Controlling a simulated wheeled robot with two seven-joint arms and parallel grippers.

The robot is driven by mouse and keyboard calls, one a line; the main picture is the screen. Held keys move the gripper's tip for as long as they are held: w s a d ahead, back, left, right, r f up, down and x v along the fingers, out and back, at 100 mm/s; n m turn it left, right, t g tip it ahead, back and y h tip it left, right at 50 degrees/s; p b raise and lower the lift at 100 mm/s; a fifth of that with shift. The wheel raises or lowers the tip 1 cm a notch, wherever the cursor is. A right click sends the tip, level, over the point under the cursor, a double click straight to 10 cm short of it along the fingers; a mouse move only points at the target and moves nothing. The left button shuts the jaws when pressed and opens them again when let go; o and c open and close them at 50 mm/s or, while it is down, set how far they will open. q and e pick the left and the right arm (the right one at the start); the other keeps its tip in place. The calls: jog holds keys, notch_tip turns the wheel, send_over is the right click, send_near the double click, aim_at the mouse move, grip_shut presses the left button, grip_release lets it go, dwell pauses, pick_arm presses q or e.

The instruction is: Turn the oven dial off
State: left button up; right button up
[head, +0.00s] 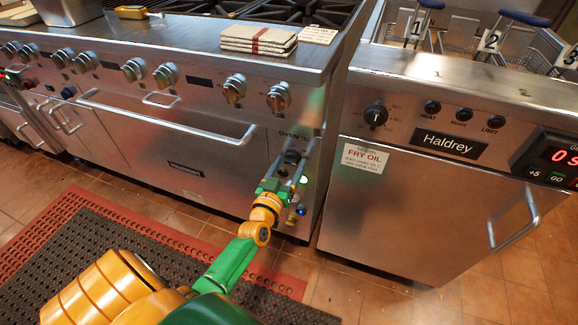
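The oven dial (292,156) is a dark knob under the "OVEN °C" label on the right end of the stainless range front (215,190). My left gripper (286,168) is right at the dial and covers part of it. I cannot tell whether the fingers touch the dial or are around it, or how far apart they are. The dial's pointer mark is too small and too hidden to read. A small green light (304,180) glows just below and to the right of the dial. My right gripper is out of view.
The oven door handle (170,122) sticks out left of the dial. Burner knobs (278,97) line the panel above. The Haldrey fryer (420,220) stands close on the right, across a narrow gap. Folded cloths (258,40) lie on the range top. Dark mats (110,240) cover the floor in front.

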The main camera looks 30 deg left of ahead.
pick_arm(q)
grip_shut()
jog(key=shift+n, duration=0.3)
jog(key=shift+d+n, duration=0.1)
jog(key=shift+n, duration=0.5)
jog(key=n, duration=1.3)
jog(key=shift+d+r+n+b, duration=0.15)
jog(key=shift+n+b, duration=0.15)
jog(key=shift+n, duration=0.1)
